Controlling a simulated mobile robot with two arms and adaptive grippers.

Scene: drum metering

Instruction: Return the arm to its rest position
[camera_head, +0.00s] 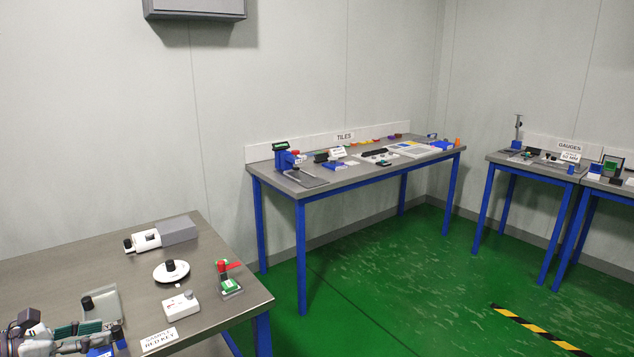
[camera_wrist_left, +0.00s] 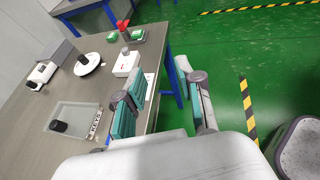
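My left gripper (camera_head: 92,334) is at the lower left corner of the head view, over the near grey table (camera_head: 60,265). In the left wrist view, the left gripper (camera_wrist_left: 165,100) has its two teal-padded fingers spread apart. The gap between them is empty, with the table's edge and green floor visible through it. A clear tray (camera_head: 104,304) with a black-topped piece in it lies beside the gripper; the tray (camera_wrist_left: 75,117) also shows in the left wrist view. My right gripper is in neither view.
The near table bears a white-and-grey cylindrical device (camera_head: 146,240), a white disc with a black knob (camera_head: 171,272), a white box (camera_head: 181,307), a red-and-green device (camera_head: 229,280) and a label card (camera_head: 159,339). Blue-legged tables stand farther off. Green floor between is open.

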